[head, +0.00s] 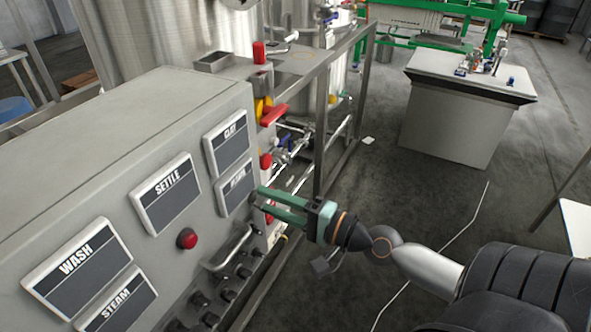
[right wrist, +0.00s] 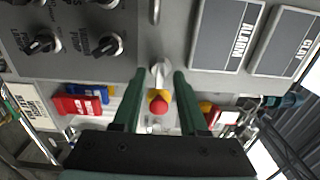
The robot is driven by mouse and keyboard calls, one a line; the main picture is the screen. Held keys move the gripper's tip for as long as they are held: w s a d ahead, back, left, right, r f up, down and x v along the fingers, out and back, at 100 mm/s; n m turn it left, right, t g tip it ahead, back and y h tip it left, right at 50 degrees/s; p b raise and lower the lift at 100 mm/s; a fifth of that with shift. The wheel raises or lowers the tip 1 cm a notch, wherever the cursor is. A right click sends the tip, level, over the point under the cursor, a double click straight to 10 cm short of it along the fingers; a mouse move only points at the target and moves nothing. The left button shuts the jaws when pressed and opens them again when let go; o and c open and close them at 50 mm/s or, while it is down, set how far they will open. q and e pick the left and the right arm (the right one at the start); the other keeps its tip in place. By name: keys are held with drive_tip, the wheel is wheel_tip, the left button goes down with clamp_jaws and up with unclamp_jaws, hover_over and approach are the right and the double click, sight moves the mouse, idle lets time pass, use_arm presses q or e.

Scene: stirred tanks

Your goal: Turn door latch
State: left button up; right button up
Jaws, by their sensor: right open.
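A small silver latch-like piece (right wrist: 160,75) stands out from the grey cabinet near its edge in the right wrist view. My right gripper (right wrist: 159,82) is open, with one green finger on each side of this piece; I cannot tell whether either touches it. In the head view, my right gripper (head: 263,200) reaches in from the right to the cabinet's right edge, beside the lower label plate. The latch piece is hard to make out there. My left gripper is not in view.
The grey cabinet (head: 120,125) carries label plates, a red button (head: 187,238), a silver handle (head: 228,250) and black knobs. Red-handled valves (head: 273,114) and pipes crowd behind its right edge. A grey bench (head: 455,120) stands farther back. Open floor lies between.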

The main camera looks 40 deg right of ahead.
drive_tip(key=b+v, duration=0.5)
drive_tip(key=v, duration=0.7)
drive_tip(key=shift+b, duration=0.3)
drive_tip(key=shift+s, duration=0.1)
idle(0.3)
wheel_tip(320, 180, down, 18)
drive_tip(key=w+a+n+g+h+p, duration=0.1)
drive_tip(key=a+n+g+h+p, duration=0.15)
drive_tip(key=n+g+h, duration=0.2)
drive_tip(key=s+a+f+n+g+p, duration=0.2)
drive_tip(key=s+a+f+n+p, duration=0.1)
drive_tip(key=a+f+n, duration=0.8)
drive_tip(key=shift+a+f+g, duration=0.3)
drive_tip(key=shift+f+g, duration=0.05)
drive_tip(key=shift+f, duration=0.2)
